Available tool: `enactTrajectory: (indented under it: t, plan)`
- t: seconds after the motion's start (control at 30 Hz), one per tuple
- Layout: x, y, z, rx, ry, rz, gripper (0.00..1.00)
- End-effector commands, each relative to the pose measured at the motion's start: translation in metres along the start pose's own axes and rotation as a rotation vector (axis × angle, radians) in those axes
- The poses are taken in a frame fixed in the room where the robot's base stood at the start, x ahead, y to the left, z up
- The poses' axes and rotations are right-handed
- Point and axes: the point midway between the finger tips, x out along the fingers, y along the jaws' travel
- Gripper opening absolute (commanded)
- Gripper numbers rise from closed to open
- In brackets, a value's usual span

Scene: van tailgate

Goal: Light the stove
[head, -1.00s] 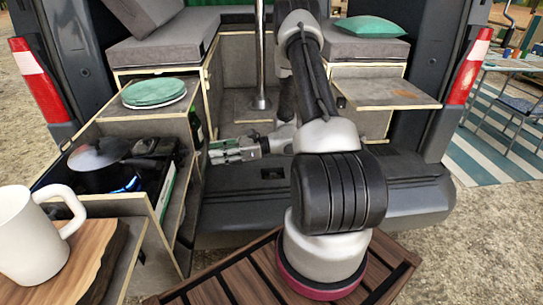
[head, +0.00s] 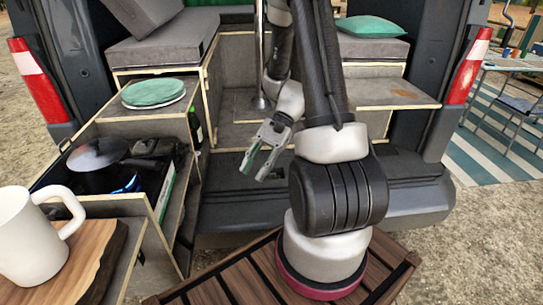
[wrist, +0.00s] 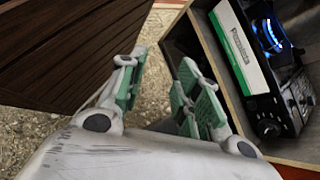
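The black camping stove (head: 152,163) sits in the pulled-out compartment at the left of the van's tailgate. A dark lidded pot (head: 95,160) stands on it, and a blue glow (head: 133,184) shows beside the pot. In the wrist view the stove (wrist: 285,95) is at the right, with blue flames (wrist: 268,36) at its burner and a dark round knob (wrist: 268,128) on its front. My gripper (head: 260,165) is to the right of the stove, apart from it and pointing down. In the wrist view my gripper (wrist: 160,88) has its green-padded fingers spread, with nothing between them.
A white mug (head: 28,240) stands on a wooden board (head: 85,265) at the front left. Green plates (head: 153,92) are stacked behind the stove. The wooden compartment wall (head: 165,215) edges the stove's right side. A slatted wooden surface (head: 235,280) lies below my arm.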

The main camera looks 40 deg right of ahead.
Motion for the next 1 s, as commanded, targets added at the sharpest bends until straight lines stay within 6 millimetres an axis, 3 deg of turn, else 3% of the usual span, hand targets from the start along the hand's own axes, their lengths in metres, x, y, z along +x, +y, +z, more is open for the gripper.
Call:
enactTrajectory:
  t: [0.4,0.83,0.9,1.0]
  plan:
    - [-0.040,0.028,0.032,-0.248,0.202,0.206,0.33]
    - [-0.046,0.032,0.035,-0.282,0.232,0.234,0.33]
    - [-0.046,0.032,0.035,-0.282,0.231,0.234,0.44]
    - [-0.046,0.032,0.035,-0.281,0.231,0.234,0.44]
